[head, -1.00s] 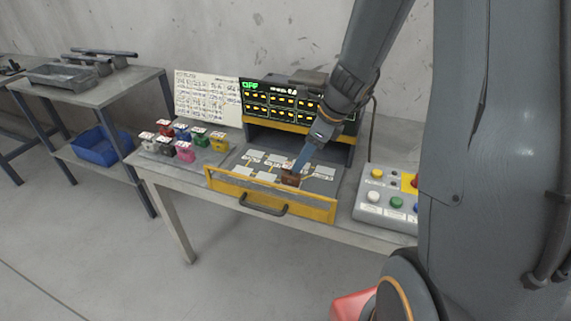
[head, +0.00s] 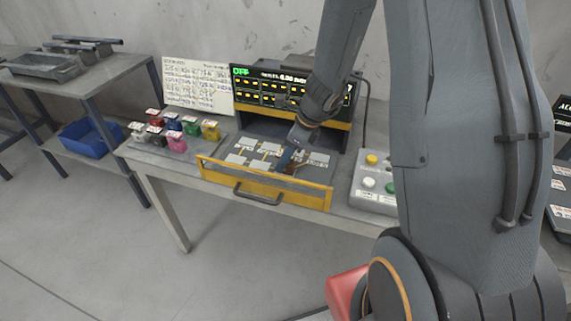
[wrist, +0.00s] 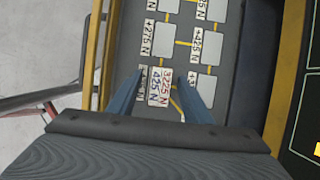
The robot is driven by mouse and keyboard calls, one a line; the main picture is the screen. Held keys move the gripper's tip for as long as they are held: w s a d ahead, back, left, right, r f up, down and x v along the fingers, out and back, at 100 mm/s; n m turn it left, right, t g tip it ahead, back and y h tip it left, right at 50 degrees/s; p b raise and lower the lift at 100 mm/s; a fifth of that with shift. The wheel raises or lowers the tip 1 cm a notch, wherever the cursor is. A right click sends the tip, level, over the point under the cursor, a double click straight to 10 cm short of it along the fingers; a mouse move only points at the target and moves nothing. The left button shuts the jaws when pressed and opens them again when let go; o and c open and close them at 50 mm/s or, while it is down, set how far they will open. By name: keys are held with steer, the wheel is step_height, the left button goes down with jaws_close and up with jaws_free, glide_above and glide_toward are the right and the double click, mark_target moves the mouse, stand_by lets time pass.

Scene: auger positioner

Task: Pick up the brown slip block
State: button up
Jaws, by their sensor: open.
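The brown slip block (head: 291,169) sits in the open yellow-fronted drawer (head: 262,187), largely covered by my gripper in the head view. In the wrist view, a white label with red and blue print (wrist: 160,86), which appears to be the block's top, shows between my fingers; its brown sides are hidden there. My gripper (head: 285,159) reaches down into the drawer at the block. In the wrist view my gripper's (wrist: 163,80) two blue fingers are apart, one on each side of the label. Whether either finger touches the block cannot be told.
Several coloured labelled blocks (head: 176,143) stand on the table left of the drawer. Marked pale slots (wrist: 158,38) fill the drawer floor. A display cabinet (head: 290,92) rises behind. A button box (head: 373,190) stands to the right.

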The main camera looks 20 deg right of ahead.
jaws_close()
